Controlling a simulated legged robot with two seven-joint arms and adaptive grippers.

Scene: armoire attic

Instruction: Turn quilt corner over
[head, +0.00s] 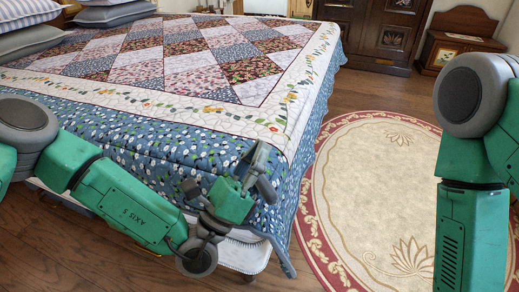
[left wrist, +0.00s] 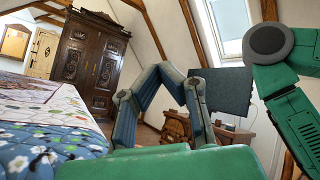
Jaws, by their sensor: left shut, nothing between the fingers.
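The patchwork quilt (head: 215,60) lies over the bed, with a cream floral band and a blue floral border. Its near right corner (head: 283,240) hangs down over the bed's corner, and no fold shows there. My left gripper (head: 258,160) is shut and empty in front of the blue border, just left of that corner; whether it touches the cloth I cannot tell. In the left wrist view the closed fingers (left wrist: 178,75) stand clear, with the quilt (left wrist: 40,125) to their left. My right arm shows at the right, but its gripper is out of view.
Pillows (head: 45,42) lie at the bed's far left. An oval rug (head: 370,200) covers the floor on the right. A carved armoire (left wrist: 92,65) and a wooden chest (head: 458,40) stand beyond.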

